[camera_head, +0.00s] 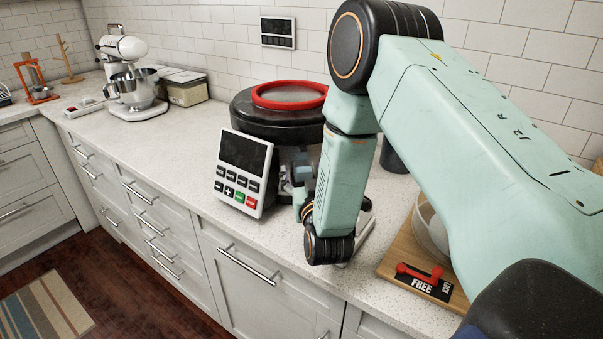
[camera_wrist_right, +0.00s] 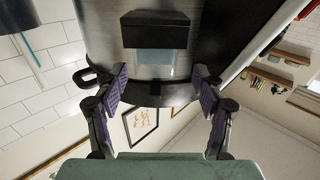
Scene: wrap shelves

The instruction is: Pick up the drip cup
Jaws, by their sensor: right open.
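The drip machine (camera_head: 285,115) stands on the counter, with a black round top, a red ring and a tilted keypad panel. My right arm reaches in front of it, and my right gripper (camera_head: 296,190) is beside the panel, partly hidden by the arm. In the wrist view my right gripper (camera_wrist_right: 160,92) is open, its purple pads apart on either side of the lower part of a metallic round body (camera_wrist_right: 105,35). That body carries a black block (camera_wrist_right: 155,30) with a pale bluish piece below it. I cannot tell which part is the drip cup. My left gripper is not in view.
A wooden board (camera_head: 395,270) with a red-handled item and a FREE label lies at the right. A dark cylinder (camera_head: 393,157) stands behind my arm. A white stand mixer (camera_head: 130,75) and a box (camera_head: 187,88) stand far left. The counter between mixer and panel is clear.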

